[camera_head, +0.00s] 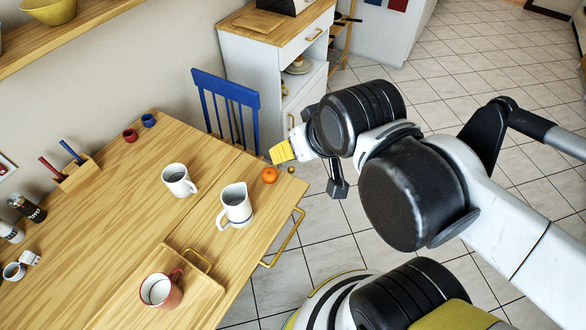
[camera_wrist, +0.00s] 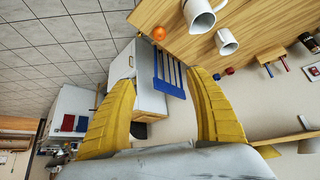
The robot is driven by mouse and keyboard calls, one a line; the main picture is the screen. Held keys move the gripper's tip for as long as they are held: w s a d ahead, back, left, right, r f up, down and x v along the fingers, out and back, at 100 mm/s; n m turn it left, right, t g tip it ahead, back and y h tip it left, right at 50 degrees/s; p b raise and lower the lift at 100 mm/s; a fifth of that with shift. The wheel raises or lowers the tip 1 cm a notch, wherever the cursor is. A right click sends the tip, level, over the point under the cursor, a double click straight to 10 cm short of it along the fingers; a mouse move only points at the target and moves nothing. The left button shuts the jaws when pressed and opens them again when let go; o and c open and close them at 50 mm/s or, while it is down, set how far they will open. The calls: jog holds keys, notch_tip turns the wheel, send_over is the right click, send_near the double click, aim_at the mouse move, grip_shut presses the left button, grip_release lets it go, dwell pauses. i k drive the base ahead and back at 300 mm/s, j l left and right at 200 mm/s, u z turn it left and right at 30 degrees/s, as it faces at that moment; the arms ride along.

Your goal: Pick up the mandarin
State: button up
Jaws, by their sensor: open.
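The mandarin (camera_head: 269,174) is a small orange fruit on the wooden table, near its edge on the side of my arm. My gripper (camera_head: 282,153) is just beyond it in the head view, its yellow fingers close to the fruit but apart from it. In the wrist view the mandarin (camera_wrist: 159,33) shows at the table's edge, ahead of my spread fingers (camera_wrist: 160,78) and not between them. The gripper is open and empty. Nothing hides the mandarin.
A white pitcher (camera_head: 236,207) and white mug (camera_head: 178,180) stand near the mandarin. A red-rimmed mug (camera_head: 160,290) sits on a board farther front. A blue chair (camera_head: 228,100) stands behind the table (camera_head: 100,215). A tiny brownish item (camera_head: 291,169) lies right of the mandarin.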

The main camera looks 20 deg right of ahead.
aim_at(269, 175)
jog(key=k+j, duration=0.1)
jog(key=k, duration=1.05)
